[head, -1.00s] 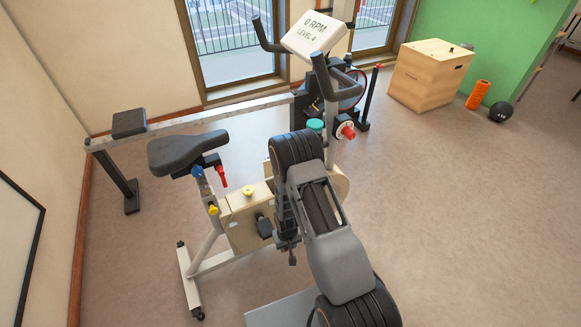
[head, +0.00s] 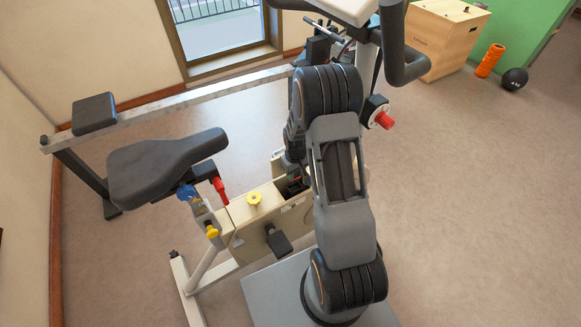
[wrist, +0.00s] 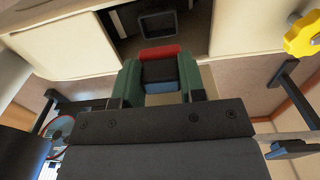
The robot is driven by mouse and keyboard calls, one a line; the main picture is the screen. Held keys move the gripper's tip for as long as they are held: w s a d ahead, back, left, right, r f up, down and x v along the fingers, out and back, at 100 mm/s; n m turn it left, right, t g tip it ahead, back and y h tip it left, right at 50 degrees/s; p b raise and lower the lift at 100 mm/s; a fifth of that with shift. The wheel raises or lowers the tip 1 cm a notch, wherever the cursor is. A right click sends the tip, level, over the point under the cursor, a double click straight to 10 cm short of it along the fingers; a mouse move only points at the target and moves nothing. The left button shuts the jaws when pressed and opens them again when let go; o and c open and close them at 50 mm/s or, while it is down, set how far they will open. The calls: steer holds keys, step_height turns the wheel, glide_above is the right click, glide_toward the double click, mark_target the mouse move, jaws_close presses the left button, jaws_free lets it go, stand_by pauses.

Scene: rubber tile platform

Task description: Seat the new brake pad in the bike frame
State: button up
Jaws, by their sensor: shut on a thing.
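My gripper (wrist: 158,72) has green fingers in the wrist view, shut on the brake pad (wrist: 160,73), a dark block with a red edge and a blue part. The pad points toward a dark opening with a squarish grey-rimmed slot (wrist: 157,24) in the cream bike frame (wrist: 65,40). The pad looks short of the slot; the exact gap is hard to judge. In the head view, the bike frame (head: 242,211) stands left of my arm, its open bay (head: 294,184) partly hidden. My gripper's tip is largely hidden there.
The saddle (head: 165,165) and red lever (head: 220,190) stand left of the bay. A yellow knob (head: 254,199) sits on the frame and shows at the wrist view's right edge (wrist: 302,36). Handlebars (head: 402,55) rise close to my arm.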

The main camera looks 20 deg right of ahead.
mark_target(296, 176)
steer(key=shift+w+d+r, duration=0.1)
steer(key=shift+w+r, duration=0.05)
steer(key=shift+w, duration=0.05)
steer(key=shift+s+d, duration=0.1)
steer(key=shift+s, duration=0.1)
steer(key=shift+f+b, duration=2.25)
steer(key=shift+f, duration=0.65)
steer(key=shift+f+b, duration=1.15)
steer(key=shift+f, duration=0.25)
steer(key=o, duration=1.1)
steer(key=shift+c, duration=0.2)
step_height(296, 176, up, 14)
steer(key=p, duration=0.2)
steer(key=shift+p, duration=0.3)
steer(key=shift+s+f, duration=0.1)
